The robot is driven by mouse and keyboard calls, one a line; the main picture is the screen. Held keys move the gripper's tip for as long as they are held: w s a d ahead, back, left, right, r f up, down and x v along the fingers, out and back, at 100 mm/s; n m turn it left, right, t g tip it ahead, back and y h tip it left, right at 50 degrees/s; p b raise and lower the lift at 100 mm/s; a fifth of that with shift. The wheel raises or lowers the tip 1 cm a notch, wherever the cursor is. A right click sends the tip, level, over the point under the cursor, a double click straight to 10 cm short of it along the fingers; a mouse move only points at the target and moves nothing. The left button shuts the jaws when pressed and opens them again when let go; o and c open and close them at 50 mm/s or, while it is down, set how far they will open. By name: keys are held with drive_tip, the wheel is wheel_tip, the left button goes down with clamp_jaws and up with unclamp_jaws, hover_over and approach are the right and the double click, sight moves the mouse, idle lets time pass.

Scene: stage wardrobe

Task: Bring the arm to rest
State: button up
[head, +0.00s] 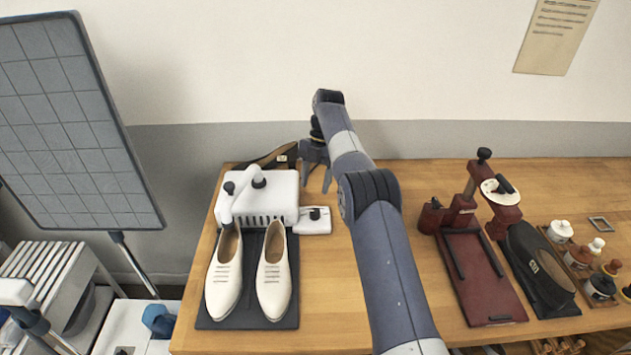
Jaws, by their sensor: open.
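My gripper (318,178) is at the end of my raised arm, over the back part of the wooden table (336,285). Its two fingers point down and are spread apart, with nothing between them. The arm reaches from the bottom of the head view up toward the wall, and its links hide part of the table. The gripper is just right of a white machine (264,205) with black knobs, apart from it as far as I can tell.
Two white shoes (224,275) (273,275) stand on a dark mat (247,321) at the left. A dark red stand (484,285), a black shoe-shaped item (540,270) and several bottles (560,231) are at the right. A grid panel (75,130) rises at far left.

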sight(315, 211)
drive_tip(key=shift+f, duration=0.15)
drive_tip(key=shift+f+b, duration=0.65)
drive_tip(key=shift+b, duration=0.15)
wheel_tip(315, 211, down, 8)
drive_tip(key=shift+f+b, duration=0.25)
drive_tip(key=shift+b, duration=0.15)
drive_tip(key=shift+r, duration=0.1)
